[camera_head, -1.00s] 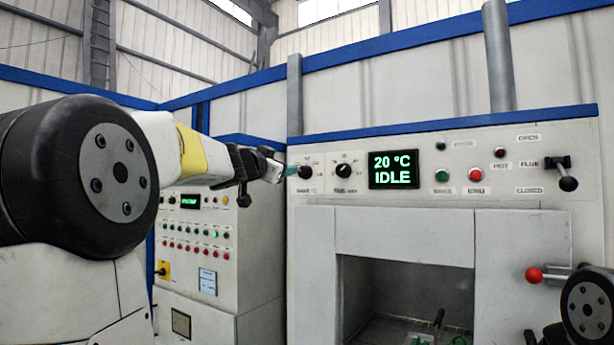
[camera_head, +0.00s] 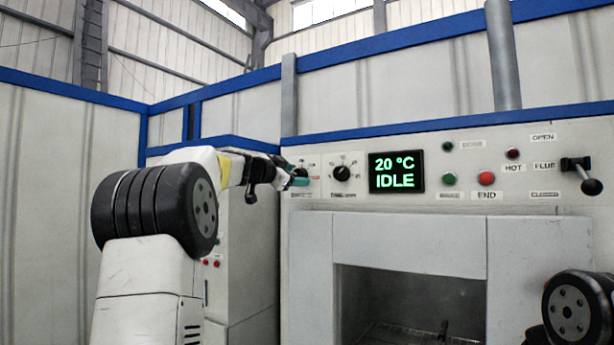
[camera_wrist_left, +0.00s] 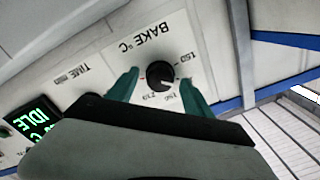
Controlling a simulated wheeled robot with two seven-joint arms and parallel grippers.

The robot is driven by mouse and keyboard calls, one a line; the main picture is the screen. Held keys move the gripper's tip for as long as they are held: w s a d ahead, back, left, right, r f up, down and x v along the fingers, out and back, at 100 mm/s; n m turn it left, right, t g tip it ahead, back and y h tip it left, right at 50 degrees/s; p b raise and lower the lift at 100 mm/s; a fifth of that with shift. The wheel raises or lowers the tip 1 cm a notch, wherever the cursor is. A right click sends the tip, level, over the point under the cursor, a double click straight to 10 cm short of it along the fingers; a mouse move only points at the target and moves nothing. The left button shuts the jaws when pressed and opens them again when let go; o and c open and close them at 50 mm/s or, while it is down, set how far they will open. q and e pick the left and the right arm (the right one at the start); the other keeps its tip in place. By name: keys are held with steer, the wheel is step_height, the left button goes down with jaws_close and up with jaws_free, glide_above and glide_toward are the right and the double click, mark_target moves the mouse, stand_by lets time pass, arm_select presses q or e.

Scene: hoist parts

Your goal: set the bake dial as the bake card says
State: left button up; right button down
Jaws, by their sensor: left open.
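The black bake dial (camera_wrist_left: 160,75) is on a white panel under the label BAKE °C, which appears upside down in the left wrist view. My left gripper (camera_wrist_left: 159,78) is open, with one teal finger on each side of the dial. Contact cannot be told. In the head view my left gripper (camera_head: 298,179) is at the panel's left end and largely covers the dial. No bake card can be made out. My right gripper is not in view.
The time dial (camera_head: 342,173) is just right of the bake dial. The display (camera_head: 396,171) reads 20 °C IDLE. Buttons, including the red END button (camera_head: 486,178), and the flue lever (camera_head: 580,175) are farther right. The oven opening (camera_head: 410,300) is below.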

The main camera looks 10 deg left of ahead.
arm_select(q)
steer(key=shift+c, duration=0.2)
jaws_close()
steer(key=shift+d+m, duration=0.1)
steer(key=shift+m, duration=0.3)
steer(key=m, duration=0.4)
steer(key=shift+f+m, duration=0.1)
steer(key=shift+m, duration=2.4)
steer(key=shift+o, duration=0.2)
jaws_free()
